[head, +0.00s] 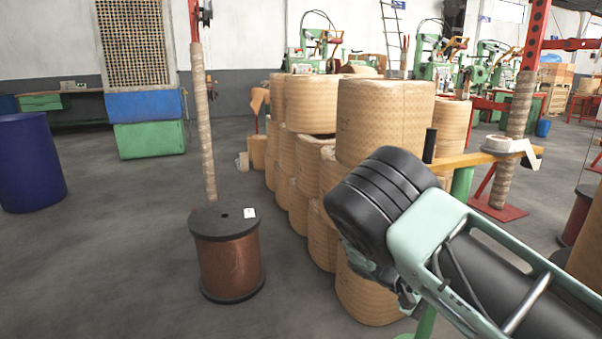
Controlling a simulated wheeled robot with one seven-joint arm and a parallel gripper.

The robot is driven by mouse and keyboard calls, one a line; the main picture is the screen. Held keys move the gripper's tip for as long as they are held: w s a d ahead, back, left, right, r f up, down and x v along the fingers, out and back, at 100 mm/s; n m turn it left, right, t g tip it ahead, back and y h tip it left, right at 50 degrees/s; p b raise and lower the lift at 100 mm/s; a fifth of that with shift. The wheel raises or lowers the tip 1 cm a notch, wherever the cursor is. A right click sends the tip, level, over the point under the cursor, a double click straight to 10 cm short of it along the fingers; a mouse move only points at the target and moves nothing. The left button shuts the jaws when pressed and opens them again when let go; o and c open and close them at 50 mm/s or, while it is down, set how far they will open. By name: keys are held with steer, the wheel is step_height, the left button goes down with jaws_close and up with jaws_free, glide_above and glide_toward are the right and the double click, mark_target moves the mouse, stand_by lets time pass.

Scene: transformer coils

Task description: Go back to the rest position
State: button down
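My arm reaches in from the lower right in the head view, with pale green and black links. Its black rounded end part stands in front of the stacked coils. My gripper is hidden behind or below this part, so its fingers do not show. Several large tan paper-wrapped coils (386,118) are stacked in rows in the middle. A copper wire spool (229,266) with black flanges stands on the floor left of the coils, with a small white label on top.
A blue barrel (27,163) stands at the left. A wrapped post (203,125) rises behind the spool. A yellow arm (463,160) on a green post (461,184) is just beyond my arm. Green machines (438,62) line the back. The floor (110,250) at left is clear.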

steer(key=s+a+r+n+t+y, duration=0.1)
steer(key=s+a+r+n+y, duration=0.1)
steer(key=s+a+r+y, duration=0.35)
steer(key=s+a+r+n+t+y, duration=0.1)
steer(key=s+a+r+y, duration=0.1)
steer(key=s+a+y, duration=0.4)
steer(key=s+a+r+n+t+y, duration=0.1)
steer(key=s+a+r, duration=0.15)
steer(key=s, duration=0.25)
steer(key=s+a+r+n+t, duration=0.2)
steer(key=s+r, duration=0.1)
steer(key=s, duration=0.1)
steer(key=s+a+r+n+t+y, duration=0.1)
steer(key=s+a+r, duration=0.1)
steer(key=s, duration=0.3)
step_height(320, 180, up, 27)
steer(key=p, duration=2.7)
steer(key=shift+a, duration=0.3)
steer(key=shift+w+d+f+h, duration=0.1)
steer(key=shift+d+h, duration=0.05)
steer(key=shift+h, duration=0.1)
